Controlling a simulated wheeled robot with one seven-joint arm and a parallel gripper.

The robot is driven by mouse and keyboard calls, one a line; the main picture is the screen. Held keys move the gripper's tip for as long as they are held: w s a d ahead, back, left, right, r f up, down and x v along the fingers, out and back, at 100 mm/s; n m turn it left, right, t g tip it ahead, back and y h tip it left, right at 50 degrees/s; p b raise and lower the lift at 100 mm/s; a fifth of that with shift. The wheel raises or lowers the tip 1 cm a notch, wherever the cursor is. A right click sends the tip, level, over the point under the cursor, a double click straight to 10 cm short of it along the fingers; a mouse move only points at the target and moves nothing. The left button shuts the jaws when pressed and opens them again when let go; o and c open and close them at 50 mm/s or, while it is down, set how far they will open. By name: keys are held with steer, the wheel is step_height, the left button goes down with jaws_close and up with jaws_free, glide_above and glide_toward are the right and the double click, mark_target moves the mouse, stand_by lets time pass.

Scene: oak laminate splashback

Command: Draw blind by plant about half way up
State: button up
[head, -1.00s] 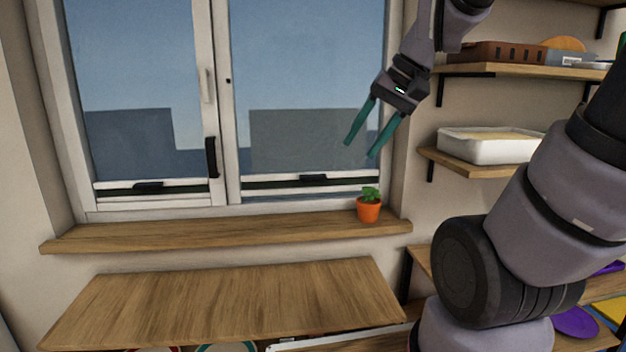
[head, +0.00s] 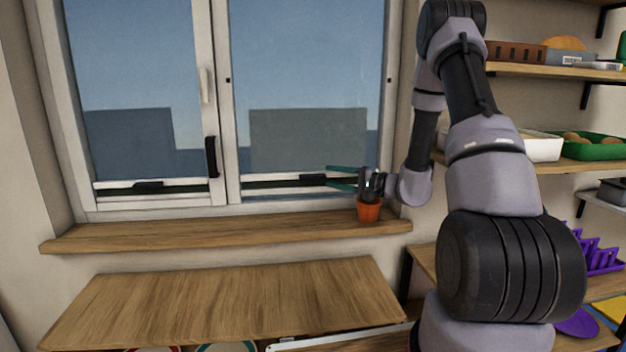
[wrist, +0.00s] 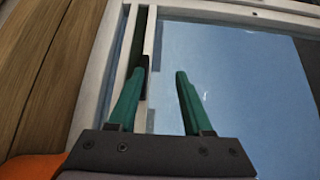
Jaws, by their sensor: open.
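The blind by the plant shows as a white bottom rail (head: 270,181) low across the right window pane, with a black handle (head: 313,178) at its middle. The area above the rail looks see-through, and a dark strip shows below it. My gripper (head: 328,178) is open and empty, its green fingers pointing left near the handle's right end. In the wrist view, the handle (wrist: 144,82) is partly hidden beside the left finger of my gripper (wrist: 160,60); contact cannot be told. The plant's orange pot (head: 368,212) stands on the sill, its leaves mostly hidden by my gripper.
A second rail with a black handle (head: 147,186) is low on the left pane. The window latch (head: 211,157) is on the middle frame. The wooden sill (head: 200,235) is otherwise clear. Shelves with a white tray (head: 540,146) and a green tray (head: 595,146) are at right.

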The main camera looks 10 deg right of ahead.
mark_target(317, 179)
step_height(317, 179, down, 3)
steer(key=w+d+m+t+h, duration=0.1)
steer(key=w+d+t, duration=0.1)
steer(key=x, duration=1)
steer(key=shift+w+a+f, duration=0.1)
steer(key=shift+w+f, duration=0.05)
steer(key=shift+f, duration=0.15)
jaws_close()
stand_by(0.8)
